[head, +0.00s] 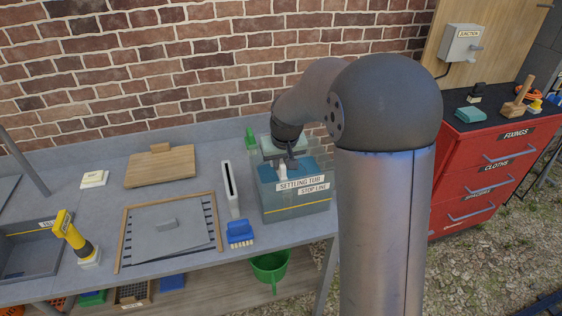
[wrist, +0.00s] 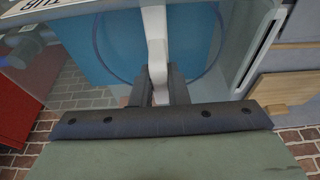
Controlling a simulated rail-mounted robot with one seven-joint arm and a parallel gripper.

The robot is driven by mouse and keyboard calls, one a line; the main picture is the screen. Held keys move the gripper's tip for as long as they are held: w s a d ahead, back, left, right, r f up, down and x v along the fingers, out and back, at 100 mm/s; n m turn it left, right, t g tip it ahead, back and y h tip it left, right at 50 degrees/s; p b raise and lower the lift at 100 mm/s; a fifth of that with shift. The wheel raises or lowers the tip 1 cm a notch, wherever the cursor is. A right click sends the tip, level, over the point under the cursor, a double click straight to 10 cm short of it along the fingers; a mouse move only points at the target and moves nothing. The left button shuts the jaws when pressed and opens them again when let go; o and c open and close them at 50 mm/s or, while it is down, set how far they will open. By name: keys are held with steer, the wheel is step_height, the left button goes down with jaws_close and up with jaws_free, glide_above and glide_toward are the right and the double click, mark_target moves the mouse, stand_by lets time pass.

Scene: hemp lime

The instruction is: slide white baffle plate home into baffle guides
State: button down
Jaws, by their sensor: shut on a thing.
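My gripper (head: 289,162) is over the grey settling tub (head: 292,208) in the head view, pointing down. Its two dark fingers (wrist: 159,92) are shut on the white baffle plate (wrist: 155,40), which shows as a narrow white strip in the wrist view. In the head view a small white part of the plate (head: 283,172) shows below the fingers at the tub's top. Blue shows inside the tub (wrist: 195,45) around the plate. The plate's lower part is hidden. I cannot make out the baffle guides, or whether the plate is in them.
A white slotted stand (head: 230,190) is just left of the tub, with a blue brush (head: 240,233) in front. A green bottle (head: 250,138) stands behind. A red cabinet (head: 470,190) is right.

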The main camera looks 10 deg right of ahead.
steer(key=shift+f+b, duration=0.35)
steer(key=shift+f, duration=0.15)
steer(key=c, duration=1.3)
jaws_free()
steer(key=shift+c, duration=0.2)
steer(key=shift+r, duration=0.1)
steer(key=v, duration=1.7)
steer(key=shift+r, duration=0.15)
steer(key=s+f+g, duration=0.1)
steer(key=s+f, duration=0.4)
steer(key=s, duration=0.4)
steer(key=s+a+f+g, duration=0.1)
steer(key=s+f, duration=0.4)
steer(key=s, duration=0.3)
steer(key=s+f+g, duration=0.1)
steer(key=s+f, duration=0.4)
steer(key=s, duration=0.4)
steer(key=shift+s+a, duration=0.2)
steer(key=shift+s, duration=0.1)
